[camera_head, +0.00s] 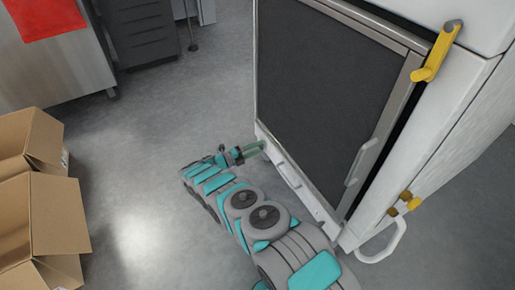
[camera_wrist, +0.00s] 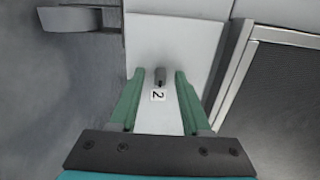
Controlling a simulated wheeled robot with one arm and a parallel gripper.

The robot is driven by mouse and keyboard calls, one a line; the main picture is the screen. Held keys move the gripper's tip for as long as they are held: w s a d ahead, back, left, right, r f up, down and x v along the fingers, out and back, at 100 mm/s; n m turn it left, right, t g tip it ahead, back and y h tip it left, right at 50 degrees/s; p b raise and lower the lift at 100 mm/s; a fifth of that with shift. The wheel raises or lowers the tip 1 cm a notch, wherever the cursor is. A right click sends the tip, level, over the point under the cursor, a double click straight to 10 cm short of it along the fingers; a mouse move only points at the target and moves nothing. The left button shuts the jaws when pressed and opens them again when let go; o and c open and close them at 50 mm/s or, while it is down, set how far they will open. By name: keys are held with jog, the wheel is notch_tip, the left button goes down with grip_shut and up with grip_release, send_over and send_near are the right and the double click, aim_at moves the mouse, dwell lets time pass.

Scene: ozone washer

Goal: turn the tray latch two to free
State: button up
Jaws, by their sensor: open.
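In the wrist view, the tray latch two is a small dark grey knob (camera_wrist: 160,76) on a white panel, with a label "2" (camera_wrist: 158,96) beside it. My gripper (camera_wrist: 159,80) is open, its two green fingers on either side of the knob with a gap on each side. Contact with the knob cannot be seen. In the head view, my gripper (camera_head: 258,148) is at the left end of the low white tray front (camera_head: 293,178) under the washer door. The knob is too small to make out there.
The washer's dark door (camera_head: 325,95) has a grey handle (camera_head: 365,155) and a yellow lever (camera_head: 438,52) above right. Open cardboard boxes (camera_head: 45,215) stand left; floor between is clear.

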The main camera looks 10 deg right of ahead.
jog(key=shift+a, duration=0.1)
jog(key=b+v, duration=0.1)
jog(key=v, duration=0.6)
jog(key=shift+s+a, duration=0.15)
jog(key=shift+a, duration=0.15)
